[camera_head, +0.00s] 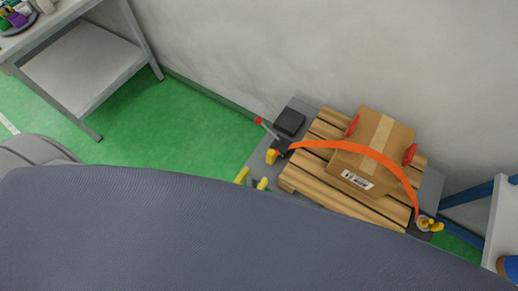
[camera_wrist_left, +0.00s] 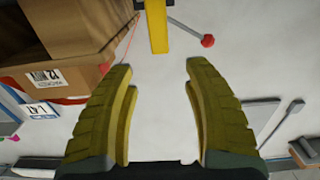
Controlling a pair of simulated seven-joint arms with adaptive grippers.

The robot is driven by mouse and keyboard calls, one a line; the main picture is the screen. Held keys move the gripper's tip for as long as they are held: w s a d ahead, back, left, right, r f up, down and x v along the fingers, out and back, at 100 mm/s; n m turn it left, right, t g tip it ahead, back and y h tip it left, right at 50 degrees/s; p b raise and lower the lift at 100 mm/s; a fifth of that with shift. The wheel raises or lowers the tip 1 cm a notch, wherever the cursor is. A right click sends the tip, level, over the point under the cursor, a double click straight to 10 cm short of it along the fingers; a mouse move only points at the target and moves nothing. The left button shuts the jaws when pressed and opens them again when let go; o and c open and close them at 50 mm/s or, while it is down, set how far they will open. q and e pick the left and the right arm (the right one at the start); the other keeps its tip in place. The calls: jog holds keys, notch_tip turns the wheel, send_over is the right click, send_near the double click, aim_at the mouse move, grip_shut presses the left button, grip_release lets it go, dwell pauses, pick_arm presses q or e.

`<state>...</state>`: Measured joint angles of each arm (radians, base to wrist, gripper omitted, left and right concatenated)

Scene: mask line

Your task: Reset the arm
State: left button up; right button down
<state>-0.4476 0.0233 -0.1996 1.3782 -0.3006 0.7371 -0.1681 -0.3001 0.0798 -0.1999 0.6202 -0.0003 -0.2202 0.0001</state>
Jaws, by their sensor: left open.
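My left gripper (camera_head: 252,179) shows in the head view only as two yellow fingertips beyond a large dark blue-grey surface. In the left wrist view its ribbed yellow fingers (camera_wrist_left: 158,75) are spread wide with nothing between them. Ahead of them stand a yellow post (camera_wrist_left: 157,28) and a thin lever with a red ball end (camera_wrist_left: 207,41). The same red-ended lever (camera_head: 259,121) shows in the head view beside the pallet, apart from the fingertips. The rest of my left arm is hidden there. I cannot make out my right gripper.
A cardboard box (camera_head: 368,173) with red corner pieces sits on a wooden pallet (camera_head: 300,180). An orange strap (camera_head: 345,146) arches over it. A white wall stands behind. A grey table (camera_head: 80,66) is at upper left. Green floor (camera_head: 165,125) between is clear.

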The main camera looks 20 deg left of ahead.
pick_arm(q)
jog(key=s+a+f+g+y, duration=0.15)
jog(key=s+f+g, duration=0.25)
jog(key=s+f, duration=0.55)
jog(key=s+a+f+g+y, duration=0.15)
jog(key=s+f+g, duration=0.3)
jog(key=f, duration=0.95)
jog(key=s+a+f+g, duration=0.3)
jog(key=s+a+f, duration=0.2)
jog(key=s, duration=0.3)
jog(key=s+a+f+g+y, duration=0.1)
jog(key=s+a+f+g, duration=0.3)
jog(key=s, duration=0.4)
notch_tip(320, 180, down, 3)
jog(key=shift+s+a+r+m+y, duration=0.15)
jog(key=shift+s+a+m+y, duration=0.2)
jog(key=shift+a, duration=0.45)
jog(key=shift+w+g, duration=0.1)
jog(key=shift+g, duration=0.15)
